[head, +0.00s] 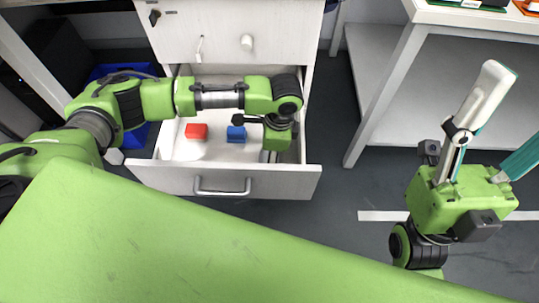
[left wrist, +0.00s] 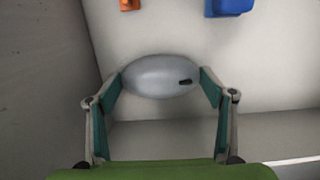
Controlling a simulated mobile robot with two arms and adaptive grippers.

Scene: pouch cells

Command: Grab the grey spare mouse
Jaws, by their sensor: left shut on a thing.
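The grey mouse (left wrist: 160,76) is a smooth oval with a small dark mark near its right end. In the left wrist view my left gripper (left wrist: 162,82) has one finger at each end of the mouse and is shut on it. In the head view my left gripper (head: 269,155) reaches down into the right part of the open drawer (head: 178,180), and the mouse is hidden under it. My right gripper (head: 503,118) is at the far right, outside the drawer, with its fingers apart and empty.
A red block (head: 196,131) and a blue block (head: 236,134) lie in the drawer; the blue one also shows in the left wrist view (left wrist: 228,7). The drawer's front panel and side walls are close to my left gripper. A white table (head: 450,14) stands at the right.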

